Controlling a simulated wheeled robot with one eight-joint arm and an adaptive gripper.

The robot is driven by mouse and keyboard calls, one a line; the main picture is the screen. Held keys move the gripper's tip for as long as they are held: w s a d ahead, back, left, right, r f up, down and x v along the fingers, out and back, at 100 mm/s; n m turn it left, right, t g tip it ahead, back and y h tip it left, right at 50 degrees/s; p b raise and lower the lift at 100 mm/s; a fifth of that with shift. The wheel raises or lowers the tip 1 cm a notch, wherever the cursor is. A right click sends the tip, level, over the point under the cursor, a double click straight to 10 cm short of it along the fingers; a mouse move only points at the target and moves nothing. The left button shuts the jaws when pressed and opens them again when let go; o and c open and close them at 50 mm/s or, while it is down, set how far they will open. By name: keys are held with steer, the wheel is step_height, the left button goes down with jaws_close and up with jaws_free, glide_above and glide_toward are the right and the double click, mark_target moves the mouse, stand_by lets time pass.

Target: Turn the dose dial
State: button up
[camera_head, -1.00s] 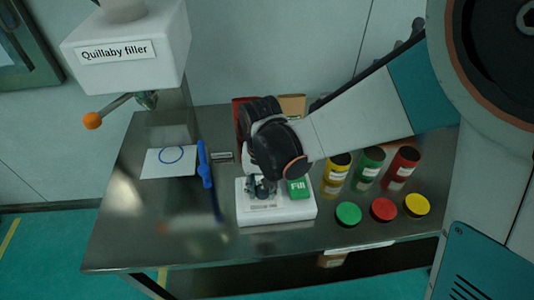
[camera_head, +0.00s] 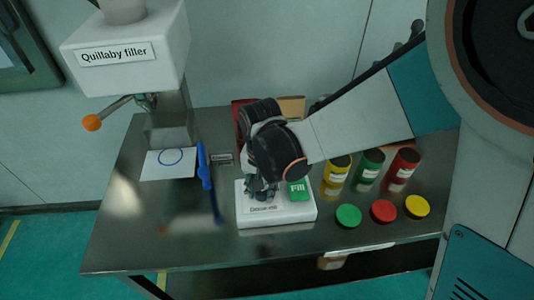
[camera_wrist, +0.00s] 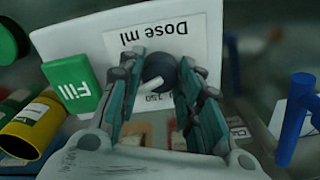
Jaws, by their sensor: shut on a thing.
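The white dose unit (camera_head: 285,214) stands on the steel table, with a "Dose ml" label at its front edge. Its label (camera_wrist: 150,35) appears upside down in the wrist view. My gripper (camera_wrist: 160,75) is shut on the dial, one finger on each side. In the head view my gripper (camera_head: 262,188) points down over the unit and hides the dial. The green Fill button (camera_head: 298,190) sits right of the gripper; it also shows in the wrist view (camera_wrist: 72,84).
The Quillaby filler (camera_head: 125,50) with an orange-knobbed lever stands at the back left. A blue upright tool (camera_head: 205,168) is left of the unit. Yellow, green (camera_head: 369,167) and red jars stand at right, with green, red (camera_head: 383,211) and yellow lids before them.

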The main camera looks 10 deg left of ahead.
steer(key=o, duration=1.1)
steer(key=shift+n, duration=0.3)
